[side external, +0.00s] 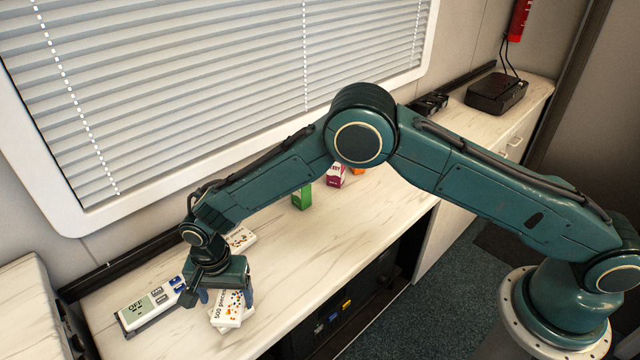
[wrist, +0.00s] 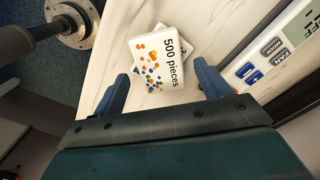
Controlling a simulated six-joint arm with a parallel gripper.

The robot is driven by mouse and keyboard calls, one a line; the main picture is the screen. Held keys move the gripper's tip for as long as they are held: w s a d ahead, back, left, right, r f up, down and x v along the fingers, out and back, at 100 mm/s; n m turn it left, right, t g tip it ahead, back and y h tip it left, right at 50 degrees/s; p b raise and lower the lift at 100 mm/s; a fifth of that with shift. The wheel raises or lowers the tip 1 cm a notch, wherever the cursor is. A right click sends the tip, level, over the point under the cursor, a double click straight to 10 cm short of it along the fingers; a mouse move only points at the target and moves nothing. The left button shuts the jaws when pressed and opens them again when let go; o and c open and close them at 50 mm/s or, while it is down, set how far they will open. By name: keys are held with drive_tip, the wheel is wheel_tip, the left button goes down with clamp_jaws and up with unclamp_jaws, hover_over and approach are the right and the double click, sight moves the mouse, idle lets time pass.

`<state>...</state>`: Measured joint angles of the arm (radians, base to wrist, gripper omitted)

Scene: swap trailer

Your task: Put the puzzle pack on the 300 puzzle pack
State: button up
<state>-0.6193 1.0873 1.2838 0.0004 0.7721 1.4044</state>
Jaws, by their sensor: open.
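A white control unit with a display (side external: 152,304) lies left of the packs. A green box (side external: 302,197) and a magenta box (side external: 336,175) stand farther right along the counter (side external: 330,250). Bare counter lies between them and the packs.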

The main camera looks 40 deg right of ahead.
sight(230, 302)
wheel_tip(230, 302, up, 10)
idle(0.5)
drive_tip(key=shift+r, duration=0.1)
idle(0.4)
drive_tip(key=s+d+r+n+t, duration=0.1)
drive_tip(key=s+d+r+n, duration=0.15)
drive_tip(key=d+r, duration=0.8)
drive_tip(key=s+d+r+n+t, duration=0.15)
drive_tip(key=s+d+r, duration=0.25)
drive_tip(key=d+r, duration=0.65)
drive_tip(key=s+d+r+n+t, duration=0.1)
drive_tip(key=s+d+n, duration=0.1)
drive_tip(key=s+d, duration=0.4)
drive_tip(key=s+d+r+n+t, duration=0.2)
drive_tip(key=s+d, duration=0.4)
drive_tip(key=s, duration=1)
drive_tip(key=shift+s+d+n, duration=0.25)
drive_tip(key=shift+s+n, duration=0.1)
drive_tip(key=shift+n, duration=0.15)
